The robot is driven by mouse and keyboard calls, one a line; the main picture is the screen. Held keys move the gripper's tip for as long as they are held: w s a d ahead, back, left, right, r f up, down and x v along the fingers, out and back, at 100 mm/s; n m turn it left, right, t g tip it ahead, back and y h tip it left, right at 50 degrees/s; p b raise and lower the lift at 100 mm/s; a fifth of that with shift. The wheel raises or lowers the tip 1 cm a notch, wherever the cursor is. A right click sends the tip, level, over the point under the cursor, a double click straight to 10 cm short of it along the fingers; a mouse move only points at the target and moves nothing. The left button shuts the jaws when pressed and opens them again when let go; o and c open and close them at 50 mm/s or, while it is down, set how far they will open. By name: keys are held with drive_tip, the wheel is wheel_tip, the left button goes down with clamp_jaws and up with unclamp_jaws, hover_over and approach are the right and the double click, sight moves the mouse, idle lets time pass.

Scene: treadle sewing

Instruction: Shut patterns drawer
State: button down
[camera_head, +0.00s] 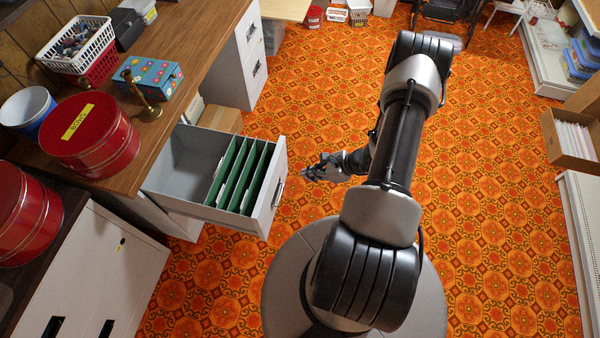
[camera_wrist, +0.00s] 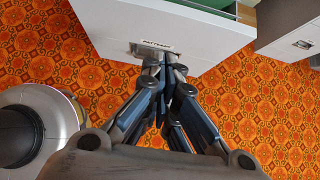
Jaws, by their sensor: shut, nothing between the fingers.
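The patterns drawer (camera_head: 219,213) is a light grey drawer pulled well out from under the wooden desk. Green hanging folders stand in its front part, and its rear part looks empty. In the wrist view its front panel (camera_wrist: 195,32) carries a label reading PATTERNS above a metal handle. My gripper (camera_head: 306,174) is just outside the front panel, to its right in the head view. In the wrist view the shut fingertips (camera_wrist: 166,62) are at or very near the handle and label. Whether they touch the panel cannot be told.
On the wooden desk (camera_head: 190,60) stand a red round tin (camera_head: 90,135), a white basket (camera_head: 75,45) and a floral box (camera_head: 152,78). Another grey cabinet (camera_head: 240,65) stands behind the drawer. Patterned orange floor lies clear around my base. A box of papers (camera_head: 572,140) is at right.

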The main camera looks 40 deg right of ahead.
sight(273, 178)
drive_tip(key=shift+w+a+f+b, duration=0.4)
drive_tip(key=shift+w+a+f, duration=0.6)
drive_tip(key=shift+w, duration=0.3)
drive_tip(key=shift+w+a+f+b, duration=0.45)
drive_tip(key=shift+w+a+f, duration=0.55)
drive_tip(key=shift+w, duration=0.35)
drive_tip(key=shift+w+a+f+b, duration=0.4)
drive_tip(key=shift+w+a+f, duration=0.6)
drive_tip(key=shift+w, duration=0.3)
drive_tip(key=shift+a+r, duration=0.1)
